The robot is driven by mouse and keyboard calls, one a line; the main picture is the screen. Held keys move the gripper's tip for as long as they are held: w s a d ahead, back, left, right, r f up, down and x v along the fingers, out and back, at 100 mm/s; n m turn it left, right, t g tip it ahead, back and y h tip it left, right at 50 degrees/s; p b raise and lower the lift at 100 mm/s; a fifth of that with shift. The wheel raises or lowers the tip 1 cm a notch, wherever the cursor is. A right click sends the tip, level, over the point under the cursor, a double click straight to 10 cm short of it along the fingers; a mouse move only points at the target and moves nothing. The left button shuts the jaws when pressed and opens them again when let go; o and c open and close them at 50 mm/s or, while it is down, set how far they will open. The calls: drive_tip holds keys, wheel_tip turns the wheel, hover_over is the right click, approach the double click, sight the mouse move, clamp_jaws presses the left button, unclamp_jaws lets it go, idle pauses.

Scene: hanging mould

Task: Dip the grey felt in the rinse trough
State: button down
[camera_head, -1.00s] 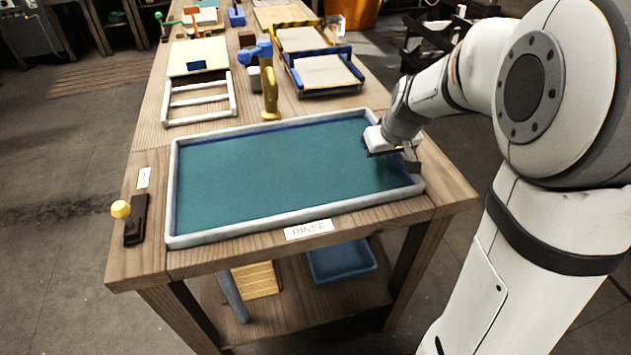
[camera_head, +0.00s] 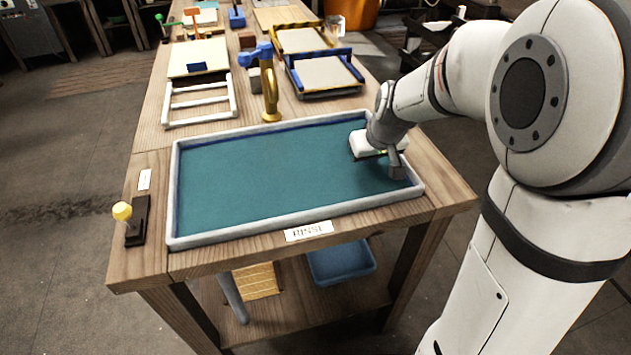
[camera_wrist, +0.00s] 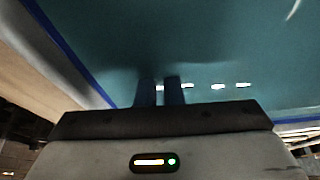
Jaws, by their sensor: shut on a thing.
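The rinse trough (camera_head: 300,224) is a wide shallow tray with a pale grey rim and teal water, labelled RINSE on the table edge in front. My gripper (camera_head: 384,160) is over the right end of the trough, inside its rim and low over the water. In the wrist view, the two dark fingers (camera_wrist: 160,84) stand close together and point at the teal water, shut on the grey felt. The felt itself is not clearly visible, hidden by the gripper and fingers. I cannot tell whether it touches the water.
A brass tap (camera_head: 270,95) with a blue handle stands behind the trough. A white frame (camera_head: 232,105) and screen frames (camera_head: 350,88) lie farther back. A yellow-knobbed lever (camera_head: 122,211) stands at the left. A blue tray (camera_head: 342,264) is on the shelf below.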

drive_tip(key=shift+r, duration=0.15)
wheel_tip(320, 180, up, 11)
drive_tip(key=p, duration=0.8)
idle(1.0)
wheel_tip(320, 180, up, 4)
drive_tip(key=p, duration=0.2)
drive_tip(key=shift+p, duration=0.35)
